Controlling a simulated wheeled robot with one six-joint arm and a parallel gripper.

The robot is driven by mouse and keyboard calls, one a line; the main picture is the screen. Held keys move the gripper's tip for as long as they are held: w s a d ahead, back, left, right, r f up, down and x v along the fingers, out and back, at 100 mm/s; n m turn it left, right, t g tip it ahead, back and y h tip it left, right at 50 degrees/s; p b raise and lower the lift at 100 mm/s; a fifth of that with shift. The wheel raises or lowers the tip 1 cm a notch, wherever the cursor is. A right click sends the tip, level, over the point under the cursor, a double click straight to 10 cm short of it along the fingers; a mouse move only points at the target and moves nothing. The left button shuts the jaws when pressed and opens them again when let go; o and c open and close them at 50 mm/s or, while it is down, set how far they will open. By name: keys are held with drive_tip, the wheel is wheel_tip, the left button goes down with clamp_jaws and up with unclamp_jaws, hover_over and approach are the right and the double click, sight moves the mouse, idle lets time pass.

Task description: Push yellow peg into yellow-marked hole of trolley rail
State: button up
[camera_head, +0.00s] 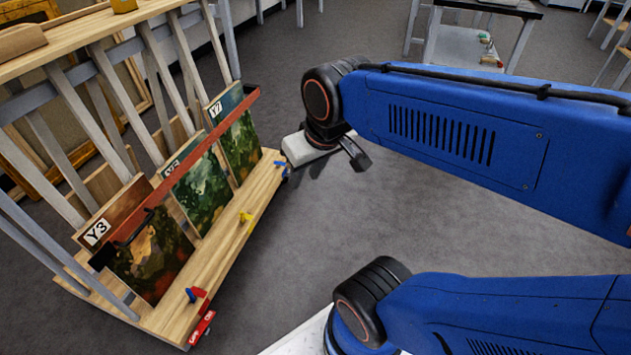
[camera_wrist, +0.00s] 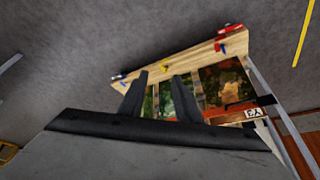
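The yellow peg (camera_head: 245,217) stands up from the middle of the light wooden trolley rail (camera_head: 222,250) in the head view. It shows small on the same rail in the wrist view (camera_wrist: 165,69). Any yellow mark or hole is too small to make out, and I cannot tell how deep the peg sits. My gripper (camera_wrist: 161,80) has its two dark fingers apart with nothing held between them. It is apart from the rail and the peg, with the trolley beyond the fingers.
Painted panels, including one marked Y3 (camera_head: 97,233), lean in the trolley behind a red bar (camera_head: 160,190). Blue pegs (camera_head: 281,164) and a red block (camera_head: 199,292) sit at the rail's ends. Grey floor (camera_head: 290,240) in front is clear.

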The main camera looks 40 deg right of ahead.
drive_tip(key=s, duration=0.3)
drive_tip(key=shift+s, duration=0.15)
drive_tip(key=shift+o, duration=0.7)
